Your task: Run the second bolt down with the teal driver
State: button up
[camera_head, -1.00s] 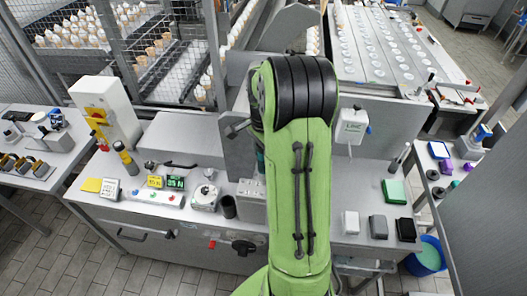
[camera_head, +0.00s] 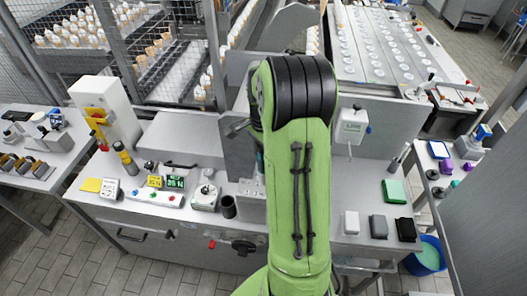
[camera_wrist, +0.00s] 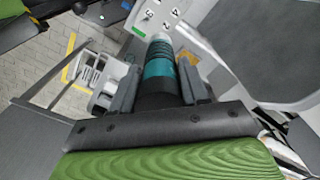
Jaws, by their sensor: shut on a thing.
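My gripper (camera_wrist: 156,72) is shut on the teal driver (camera_wrist: 158,62), which shows between its two fingers in the wrist view. The driver has a ribbed dark and teal body and points away from the camera. Beyond its far end is a pale plate (camera_wrist: 150,14) with printed numbers and small dark spots. The second bolt cannot be made out, and I cannot tell whether the driver touches it. In the head view my green arm hides the gripper and most of the driver.
The steel bench (camera_head: 300,225) carries a grey block (camera_head: 251,203), a dark cup (camera_head: 228,207), a round-topped device (camera_head: 205,196) and a green display (camera_head: 175,182) left of my arm. White (camera_head: 351,222), grey (camera_head: 378,227) and black blocks (camera_head: 406,230) stand at the right.

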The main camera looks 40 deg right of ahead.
jog(key=shift+f+b, duration=0.8)
jog(key=shift+f, duration=0.15)
dwell(0.6)
jog(key=shift+f, duration=0.1)
dwell(1.1)
